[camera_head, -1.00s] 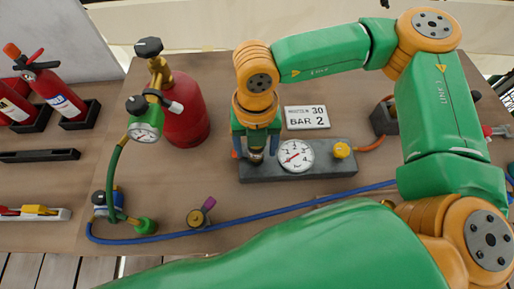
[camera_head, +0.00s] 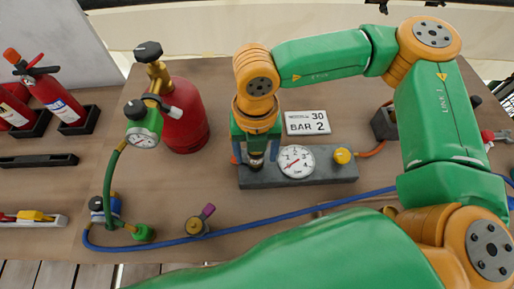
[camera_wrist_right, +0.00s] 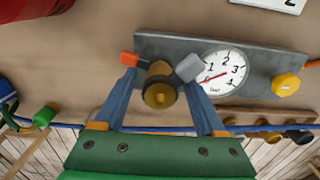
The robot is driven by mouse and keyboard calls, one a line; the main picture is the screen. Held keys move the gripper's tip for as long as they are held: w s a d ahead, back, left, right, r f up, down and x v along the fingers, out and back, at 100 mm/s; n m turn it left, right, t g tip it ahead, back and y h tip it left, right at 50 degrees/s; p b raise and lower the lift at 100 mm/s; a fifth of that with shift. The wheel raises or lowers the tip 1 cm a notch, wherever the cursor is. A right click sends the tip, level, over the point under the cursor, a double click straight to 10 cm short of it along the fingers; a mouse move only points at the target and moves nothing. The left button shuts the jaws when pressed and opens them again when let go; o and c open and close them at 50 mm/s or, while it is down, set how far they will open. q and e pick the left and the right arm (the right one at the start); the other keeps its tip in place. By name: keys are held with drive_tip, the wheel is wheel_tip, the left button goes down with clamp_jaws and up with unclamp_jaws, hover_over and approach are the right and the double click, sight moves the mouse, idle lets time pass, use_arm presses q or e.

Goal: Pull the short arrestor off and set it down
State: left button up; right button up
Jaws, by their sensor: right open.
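A short brass and dark cylindrical fitting, which looks like the arrestor (camera_wrist_right: 159,92), stands at the left end of the grey gauge block (camera_head: 325,172). In the head view it is mostly hidden by my right gripper (camera_head: 256,158). My right gripper points down over that end of the block. In the wrist view my right gripper (camera_wrist_right: 160,66) is open, with one finger on each side of the fitting. Whether the fingers touch it I cannot tell. My left gripper is not in view.
A white dial gauge (camera_head: 296,161) and yellow knob (camera_head: 342,156) sit on the block. A red cylinder (camera_head: 186,122) with regulator stands left. A blue hose (camera_head: 270,217) and a brass fitting with a purple lever (camera_head: 196,226) lie in front. Bare tabletop lies between.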

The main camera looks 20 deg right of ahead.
idle(0.4)
drive_tip(key=shift+b, duration=0.45)
clamp_jaws()
drive_tip(key=shift+r+p, duration=1.5)
drive_tip(key=shift+r, duration=1.55)
